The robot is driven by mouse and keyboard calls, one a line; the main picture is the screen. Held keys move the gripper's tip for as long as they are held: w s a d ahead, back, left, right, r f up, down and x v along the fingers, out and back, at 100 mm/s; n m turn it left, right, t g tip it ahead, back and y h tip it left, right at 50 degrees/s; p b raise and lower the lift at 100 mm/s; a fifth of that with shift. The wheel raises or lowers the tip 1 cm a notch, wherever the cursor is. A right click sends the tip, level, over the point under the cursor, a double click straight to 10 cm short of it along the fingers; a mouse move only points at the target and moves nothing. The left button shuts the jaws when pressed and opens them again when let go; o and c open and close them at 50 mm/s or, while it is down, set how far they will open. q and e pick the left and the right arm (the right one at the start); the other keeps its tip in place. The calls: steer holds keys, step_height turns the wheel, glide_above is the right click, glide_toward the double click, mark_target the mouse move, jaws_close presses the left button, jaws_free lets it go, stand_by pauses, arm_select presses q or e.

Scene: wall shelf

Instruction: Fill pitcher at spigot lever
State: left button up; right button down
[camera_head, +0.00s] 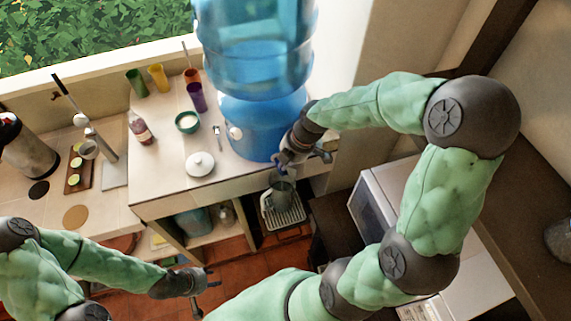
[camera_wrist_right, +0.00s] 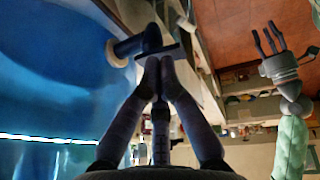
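The blue water dispenser (camera_head: 258,130) stands on the counter with a large clear blue bottle (camera_head: 255,45) on top. Its spigot (camera_wrist_right: 135,44) shows in the right wrist view, with a dark lever (camera_wrist_right: 170,50) at its end. My right gripper (camera_wrist_right: 159,64) has its fingertips together right at the lever; whether they touch it is unclear. In the head view the right gripper (camera_head: 286,160) partly hides the spigot. A grey pitcher (camera_head: 282,193) stands below on a slatted tray (camera_head: 284,219). My left gripper (camera_head: 205,283) is open and empty, low at the front, and also shows in the right wrist view (camera_wrist_right: 271,42).
A white appliance (camera_head: 380,205) is at the right. Open shelves lie under the counter.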

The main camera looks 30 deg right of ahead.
steer(key=shift+r, duration=0.1)
steer(key=v, duration=1.2)
stand_by(1.1)
